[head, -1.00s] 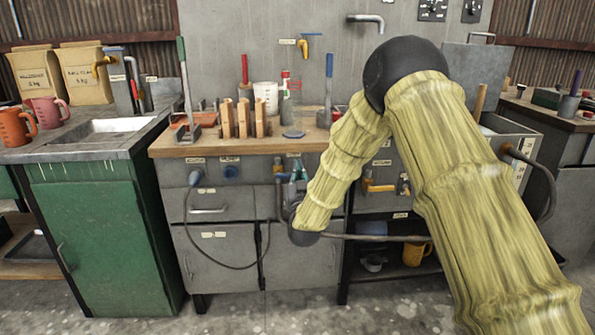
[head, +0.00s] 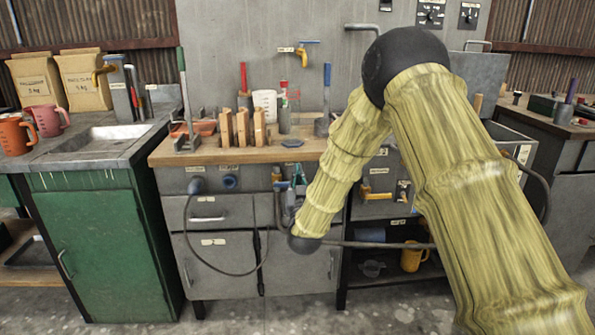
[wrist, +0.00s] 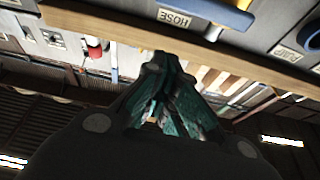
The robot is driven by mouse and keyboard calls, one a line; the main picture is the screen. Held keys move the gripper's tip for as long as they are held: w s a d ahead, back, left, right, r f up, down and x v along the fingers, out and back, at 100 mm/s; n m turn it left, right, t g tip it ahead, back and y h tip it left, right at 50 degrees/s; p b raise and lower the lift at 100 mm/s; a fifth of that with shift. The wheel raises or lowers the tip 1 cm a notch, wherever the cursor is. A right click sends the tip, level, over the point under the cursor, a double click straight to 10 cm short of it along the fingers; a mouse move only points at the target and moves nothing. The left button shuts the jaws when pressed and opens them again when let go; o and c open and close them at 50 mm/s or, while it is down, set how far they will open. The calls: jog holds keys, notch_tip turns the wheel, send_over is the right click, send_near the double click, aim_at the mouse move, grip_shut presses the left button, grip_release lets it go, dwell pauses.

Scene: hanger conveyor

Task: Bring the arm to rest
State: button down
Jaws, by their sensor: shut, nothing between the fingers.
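My arm, in pale yellow ribbed sleeves, rises at the right of the head view, bends at a black elbow and comes down in front of the workbench (head: 215,157). My gripper (head: 298,174) shows only as small teal tips beside the forearm, just below the bench's front edge; the rest of it is hidden. In the wrist view my gripper (wrist: 168,68) has its teal fingers drawn together, with nothing held. There the wooden bench edge and a strip labelled HOSE (wrist: 173,19) lie close beyond the tips.
The bench carries wooden blocks (head: 243,128), a white measuring cup (head: 266,103) and upright tools. A green cabinet (head: 105,245) with a sink stands at left. A dark hose (head: 228,274) hangs in front of the drawers.

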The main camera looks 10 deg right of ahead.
jog(key=d+v, duration=0.1)
jog(key=v, duration=0.6)
jog(key=s+f+n+g+y, duration=0.1)
jog(key=s+f+g, duration=0.45)
jog(key=f, duration=0.85)
jog(key=s+f+g+y, duration=0.1)
jog(key=s+f+g, duration=0.2)
jog(key=s+f, duration=0.75)
jog(key=s+d+f+g, duration=0.2)
jog(key=s+f+g, duration=0.6)
jog(key=s+f, duration=1.2)
jog(key=s+d+f+g, duration=0.15)
jog(key=s+g, duration=0.35)
jog(key=s, duration=1.4)
notch_tip(320, 180, up, 23)
jog(key=p, duration=2.4)
jog(key=shift+w+d+r+y, duration=0.25)
jog(key=shift+d+y, duration=0.05)
jog(key=shift+d, duration=0.05)
